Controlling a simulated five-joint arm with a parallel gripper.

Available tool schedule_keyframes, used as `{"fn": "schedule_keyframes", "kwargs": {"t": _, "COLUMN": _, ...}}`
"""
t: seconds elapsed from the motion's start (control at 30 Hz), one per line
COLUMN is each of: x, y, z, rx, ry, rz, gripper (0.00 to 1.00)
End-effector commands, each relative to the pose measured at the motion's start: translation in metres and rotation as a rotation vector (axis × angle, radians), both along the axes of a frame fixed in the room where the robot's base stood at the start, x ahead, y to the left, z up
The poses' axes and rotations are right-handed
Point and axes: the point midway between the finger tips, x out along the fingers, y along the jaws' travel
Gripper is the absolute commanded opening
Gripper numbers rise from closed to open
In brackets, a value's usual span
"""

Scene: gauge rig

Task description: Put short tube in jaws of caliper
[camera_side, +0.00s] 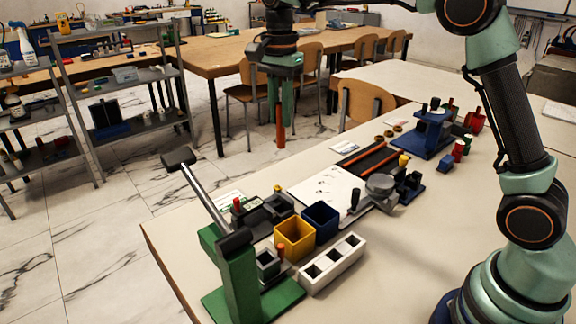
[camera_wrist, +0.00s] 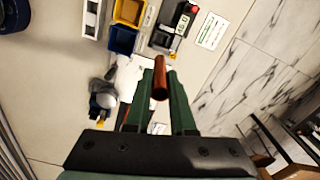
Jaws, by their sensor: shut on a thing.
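My gripper (camera_side: 281,101) is raised at the far side of the bench, shut on a copper-brown tube (camera_side: 281,132). The tube hangs upright below the fingers, well clear of the bench. In the wrist view the tube (camera_wrist: 160,78) sits between the two green fingertips (camera_wrist: 161,90). The caliper seems to be the dark device with a digital display (camera_wrist: 183,22) and a red end; its dark body (camera_side: 265,214) lies on the bench left of the white sheet in the side view. The tube is apart from it. I cannot make out the gap between its jaws.
A yellow bin (camera_side: 295,252), a blue bin (camera_side: 327,222) and a white holed block (camera_side: 333,263) stand near the caliper. A green lever press (camera_side: 238,275) rises at the front left. A white sheet (camera_side: 322,187) and a blue fixture (camera_side: 425,138) lie farther right.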

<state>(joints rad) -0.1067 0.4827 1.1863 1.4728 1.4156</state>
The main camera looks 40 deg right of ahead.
Motion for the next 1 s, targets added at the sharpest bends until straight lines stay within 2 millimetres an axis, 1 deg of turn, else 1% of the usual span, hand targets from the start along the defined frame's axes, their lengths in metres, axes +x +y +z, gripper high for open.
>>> {"fn": "schedule_keyframes", "kwargs": {"t": 0.07, "x": 0.003, "y": -0.001, "z": -0.004, "rx": 0.0, "ry": 0.001, "rz": 0.0, "gripper": 0.0}}
{"fn": "schedule_keyframes", "kwargs": {"t": 0.17, "x": 0.004, "y": -0.001, "z": -0.017, "rx": 0.0, "ry": 0.004, "rz": 0.0, "gripper": 0.0}}
{"fn": "schedule_keyframes", "kwargs": {"t": 0.6, "x": 0.002, "y": -0.001, "z": -0.122, "rx": -0.001, "ry": 0.006, "rz": 0.0, "gripper": 0.0}}
{"fn": "schedule_keyframes", "kwargs": {"t": 0.7, "x": 0.003, "y": -0.001, "z": -0.141, "rx": 0.0, "ry": 0.005, "rz": 0.0, "gripper": 0.0}}
{"fn": "schedule_keyframes", "kwargs": {"t": 0.8, "x": 0.003, "y": -0.001, "z": -0.153, "rx": -0.001, "ry": 0.002, "rz": 0.0, "gripper": 0.0}}
{"fn": "schedule_keyframes", "kwargs": {"t": 0.93, "x": 0.004, "y": -0.001, "z": -0.161, "rx": 0.0, "ry": 0.001, "rz": 0.0, "gripper": 0.0}}
{"fn": "schedule_keyframes", "kwargs": {"t": 1.0, "x": 0.003, "y": -0.001, "z": -0.168, "rx": -0.001, "ry": 0.003, "rz": 0.0, "gripper": 0.0}}
